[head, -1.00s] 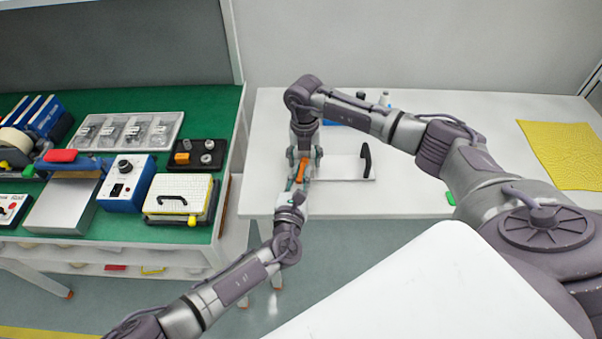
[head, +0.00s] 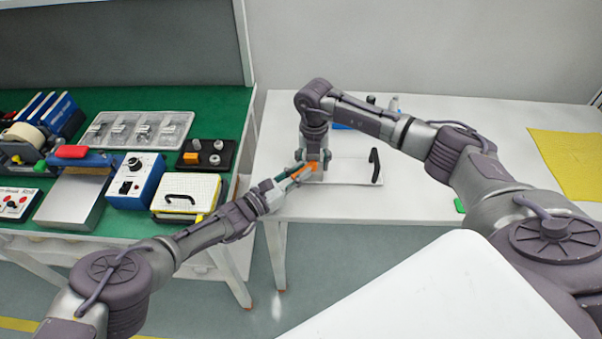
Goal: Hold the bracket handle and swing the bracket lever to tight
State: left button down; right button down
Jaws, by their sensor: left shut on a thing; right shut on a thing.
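The orange lever (head: 311,169) is at the left end of a white plate on the white table. It is tilted, with its lower end towards the left. My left gripper (head: 299,176) reaches in from the left and is shut on the lever. My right gripper (head: 318,163) comes down from above at the same spot. It is shut on a part of the bracket that its fingers hide, so I cannot tell whether that is the bracket handle. The two grippers are very close together.
A black handle (head: 376,165) stands at the plate's right end, apart from both grippers. A yellow mat (head: 568,160) lies at the far right. The green bench at left holds a blue control box (head: 137,181), a clear tray (head: 136,128) and a white-topped box with a black handle (head: 186,188).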

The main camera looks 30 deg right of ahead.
pick_arm(q)
jog(key=shift+w+a+m+g, duration=0.1)
jog(key=shift+w+m+g, duration=0.1)
jog(key=shift+m+g, duration=0.25)
jog(key=c, duration=1.1)
grip_release()
jog(key=a, duration=0.4)
jog(key=s+a, duration=0.1)
jog(key=a, duration=0.3)
jog(key=s+a, duration=0.1)
jog(key=a, duration=0.2)
jog(key=shift+a, duration=0.4)
